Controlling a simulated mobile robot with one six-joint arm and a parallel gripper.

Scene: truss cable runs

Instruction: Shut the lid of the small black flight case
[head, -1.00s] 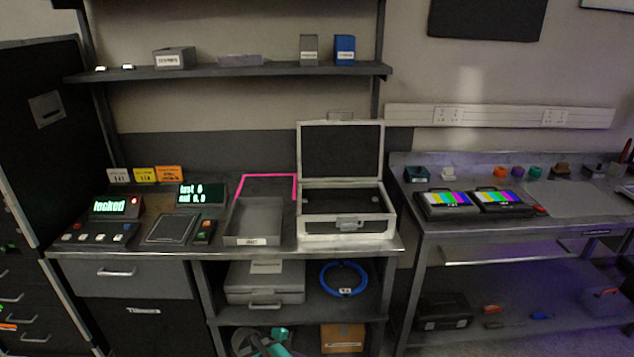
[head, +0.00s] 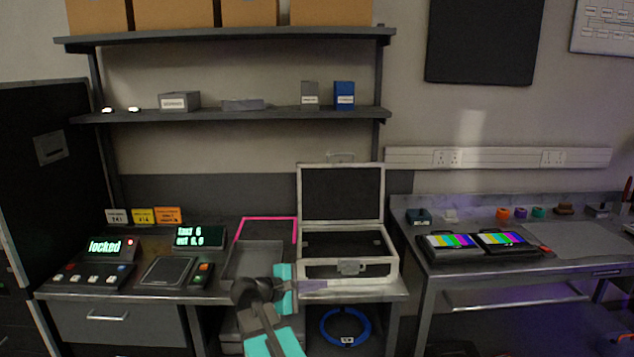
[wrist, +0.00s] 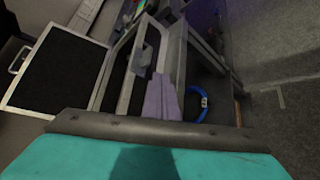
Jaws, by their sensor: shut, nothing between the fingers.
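The small flight case (head: 318,271) stands on the bench with silver edges and a black inside. Its lid (head: 341,192) is open and stands upright at the back. In the wrist view the lid's black inner face (wrist: 55,70) lies at the left. My gripper (head: 322,287), with teal parts and purple-grey fingers, is at the front edge of the case, left of the latch (head: 350,267). In the wrist view the fingers (wrist: 161,98) are together and empty. I cannot tell whether they touch the case.
An open grey tray (head: 255,262) is left of the case, with a pink outline (head: 268,219) behind it. A control panel with a "locked" display (head: 103,246) is further left. Shelves (head: 240,114) hang above. A blue cable coil (head: 343,326) lies below.

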